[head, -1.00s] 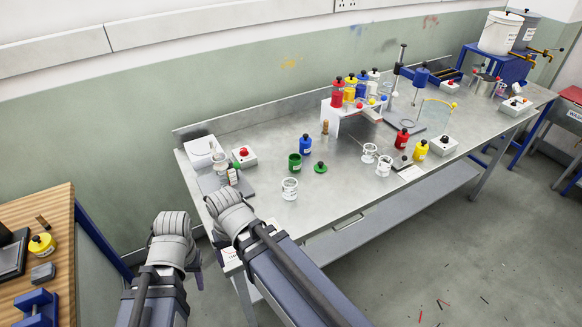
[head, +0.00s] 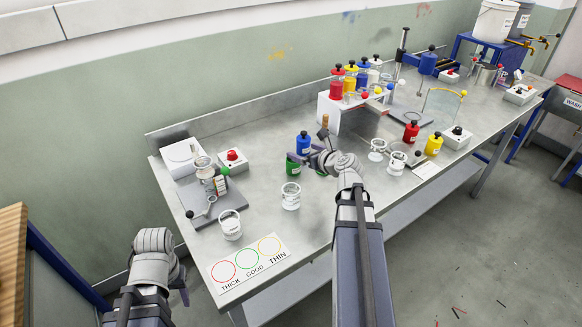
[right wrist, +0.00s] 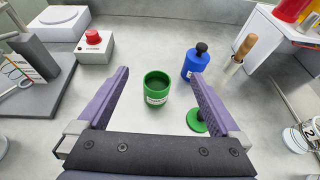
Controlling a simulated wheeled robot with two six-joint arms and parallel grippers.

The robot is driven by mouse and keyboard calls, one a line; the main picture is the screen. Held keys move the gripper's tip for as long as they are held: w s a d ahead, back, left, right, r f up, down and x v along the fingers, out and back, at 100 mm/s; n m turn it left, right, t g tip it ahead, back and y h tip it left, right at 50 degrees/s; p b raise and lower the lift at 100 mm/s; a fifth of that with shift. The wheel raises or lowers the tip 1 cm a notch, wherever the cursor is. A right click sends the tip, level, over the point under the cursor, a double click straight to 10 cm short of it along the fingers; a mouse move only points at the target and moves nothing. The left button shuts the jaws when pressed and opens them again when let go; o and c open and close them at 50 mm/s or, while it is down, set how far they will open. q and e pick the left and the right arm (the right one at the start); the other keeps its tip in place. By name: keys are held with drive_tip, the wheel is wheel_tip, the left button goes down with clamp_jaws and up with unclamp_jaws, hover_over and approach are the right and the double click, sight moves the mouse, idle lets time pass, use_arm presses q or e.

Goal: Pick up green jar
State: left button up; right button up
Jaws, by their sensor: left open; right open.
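The open green jar (head: 292,167) stands upright on the metal bench, partly hidden by my right gripper in the head view. In the right wrist view the jar (right wrist: 157,92) shows a dark inside and a white label. It lies between the lines of my right gripper's (right wrist: 159,76) two spread purple fingers, with visible gaps on both sides. The right gripper (head: 312,152) is open and empty beside the jar. The green lid (right wrist: 197,122) lies on the bench, partly behind the right-hand finger. My left gripper (head: 178,287) is open, low at the left, off the bench.
A blue bottle (right wrist: 194,62) stands close behind the jar, with a wooden-handled tool (right wrist: 243,50) to its right. A glass beaker (head: 291,197) stands in front. A grey stand base (head: 216,207) is to the left. A marked card (head: 249,264) lies at the front edge.

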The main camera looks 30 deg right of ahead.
sight(298, 168)
wheel_tip(298, 168, down, 9)
drive_tip(key=b, duration=0.8)
drive_tip(key=shift+r+b, duration=0.15)
drive_tip(key=shift+b, duration=0.15)
drive_tip(key=shift+w, duration=1.1)
drive_tip(key=shift+b+x, duration=1.15)
drive_tip(key=shift+x, duration=1.5)
drive_tip(key=shift+s+a, duration=0.1)
drive_tip(key=shift+s, duration=0.05)
drive_tip(key=shift+c, duration=0.6)
drive_tip(key=c, duration=1.4)
drive_tip(key=shift+c, duration=0.2)
wheel_tip(298, 168, up, 10)
drive_tip(key=p, duration=1)
